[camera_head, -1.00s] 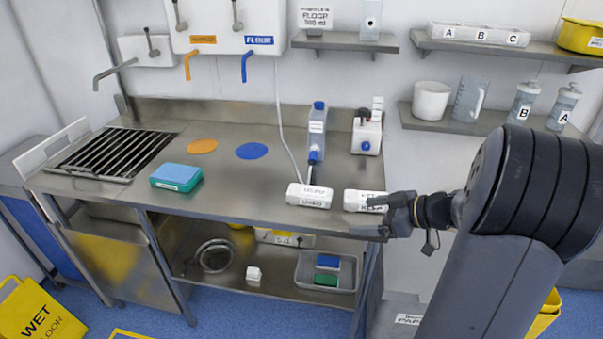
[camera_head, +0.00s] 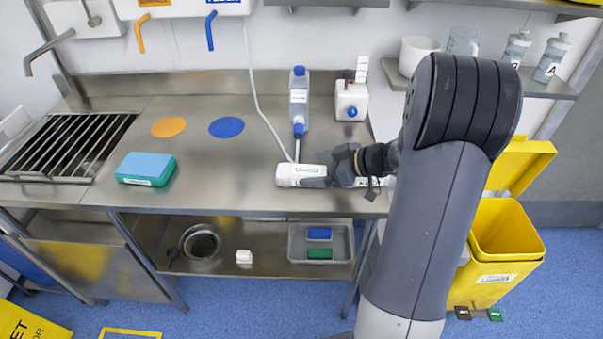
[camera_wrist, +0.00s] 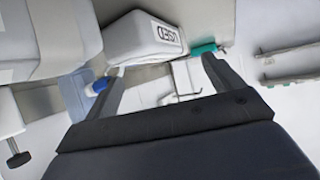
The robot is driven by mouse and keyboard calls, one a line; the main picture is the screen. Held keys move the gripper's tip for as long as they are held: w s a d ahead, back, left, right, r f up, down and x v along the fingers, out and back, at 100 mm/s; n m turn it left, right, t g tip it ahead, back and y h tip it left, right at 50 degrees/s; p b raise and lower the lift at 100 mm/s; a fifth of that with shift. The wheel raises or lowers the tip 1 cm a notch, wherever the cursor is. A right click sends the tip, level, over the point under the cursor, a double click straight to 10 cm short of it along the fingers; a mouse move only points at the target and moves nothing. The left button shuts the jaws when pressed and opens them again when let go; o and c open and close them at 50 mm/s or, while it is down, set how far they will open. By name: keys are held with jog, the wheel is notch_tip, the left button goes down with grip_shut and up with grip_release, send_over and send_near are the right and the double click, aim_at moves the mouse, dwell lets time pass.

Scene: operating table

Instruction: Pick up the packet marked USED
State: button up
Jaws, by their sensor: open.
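A white packet (camera_head: 290,175) lies on the steel worktop, with dark print on its label. In the wrist view the packet (camera_wrist: 140,38) reads USED and sits just beyond and partly between the fingertips. My gripper (camera_head: 325,170) is open at the packet's right end, with one dark finger along its near side. The wrist view shows both fingers spread (camera_wrist: 162,72); I cannot tell whether either touches the packet. A second white packet (camera_head: 367,183) lies to the right, mostly hidden behind my gripper and wrist.
A blue-capped bottle (camera_head: 299,105) stands behind the packet, with a white container (camera_head: 350,101) to its right. A teal sponge block (camera_head: 146,168) lies on the left. The worktop between the sponge and the packet is clear. An open yellow bin (camera_head: 495,270) stands right of the bench.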

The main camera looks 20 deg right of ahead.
aim_at(302, 170)
jog(key=p+x, duration=0.1)
jog(key=x, duration=0.3)
jog(key=shift+f, duration=0.2)
jog(key=shift+d, duration=0.1)
jog(key=shift+c, duration=0.2)
jog(key=c, duration=1.3)
jog(key=shift+r, duration=0.1)
